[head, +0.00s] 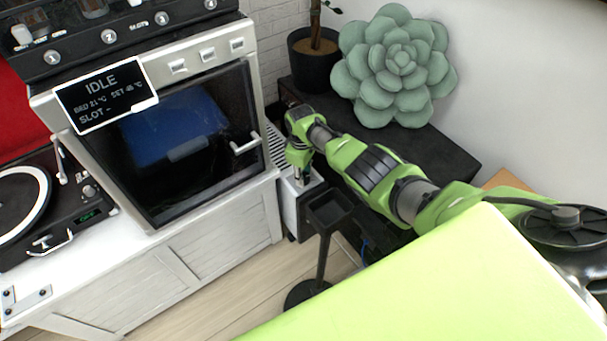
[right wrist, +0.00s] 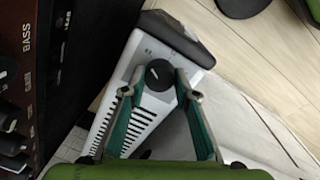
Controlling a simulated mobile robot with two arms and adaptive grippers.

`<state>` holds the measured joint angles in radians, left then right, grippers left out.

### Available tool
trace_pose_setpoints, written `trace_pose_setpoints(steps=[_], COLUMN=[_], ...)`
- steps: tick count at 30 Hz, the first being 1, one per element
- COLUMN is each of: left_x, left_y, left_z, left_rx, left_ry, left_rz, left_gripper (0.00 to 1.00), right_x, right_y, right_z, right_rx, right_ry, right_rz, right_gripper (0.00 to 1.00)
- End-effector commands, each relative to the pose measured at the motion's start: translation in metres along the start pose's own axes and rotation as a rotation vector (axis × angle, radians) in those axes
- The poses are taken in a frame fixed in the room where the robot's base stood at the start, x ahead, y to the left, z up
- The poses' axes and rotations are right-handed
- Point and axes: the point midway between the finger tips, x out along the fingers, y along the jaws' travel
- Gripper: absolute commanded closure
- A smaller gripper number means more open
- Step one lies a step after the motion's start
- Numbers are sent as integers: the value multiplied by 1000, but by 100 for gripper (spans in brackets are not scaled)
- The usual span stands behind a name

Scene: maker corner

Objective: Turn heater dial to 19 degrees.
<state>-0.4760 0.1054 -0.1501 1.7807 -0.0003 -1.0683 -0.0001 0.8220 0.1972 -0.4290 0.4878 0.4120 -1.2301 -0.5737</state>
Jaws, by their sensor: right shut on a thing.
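The white heater (right wrist: 148,105) with its slotted grille lies below my right gripper in the right wrist view. Its round black dial (right wrist: 158,74) sits between the fingertips of my right gripper (right wrist: 157,80), which is shut on it. The dial's pointer and any scale marks are too small to read. In the head view my right gripper (head: 300,175) points down at the top of the heater (head: 288,198), beside the oven cabinet. The dial is hidden there by the gripper. My left gripper is not in view.
A dark stand with a square tray top (head: 328,212) stands in front of the heater. The oven (head: 190,140) with an IDLE display (head: 105,95) is on the left. A succulent cushion (head: 395,70) and a potted plant (head: 313,65) are behind my right arm.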

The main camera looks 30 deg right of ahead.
Motion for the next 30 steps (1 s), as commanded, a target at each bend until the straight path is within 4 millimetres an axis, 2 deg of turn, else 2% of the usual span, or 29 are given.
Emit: trace_pose_setpoints(steps=[14, 15, 16, 30], left_x=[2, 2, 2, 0], left_y=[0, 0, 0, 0], left_z=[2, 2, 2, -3], left_rx=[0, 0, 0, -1], left_ry=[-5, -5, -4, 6], left_rz=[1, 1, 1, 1], left_gripper=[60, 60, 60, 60], right_x=[1, 1, 1, -4], right_y=[0, 0, 0, 0], right_z=[2, 2, 2, 0], right_rx=[12, 12, 12, 11], right_ry=[-5, -5, -4, 0], right_rz=[0, 0, 0, 0], right_gripper=[94, 62, 55, 55])
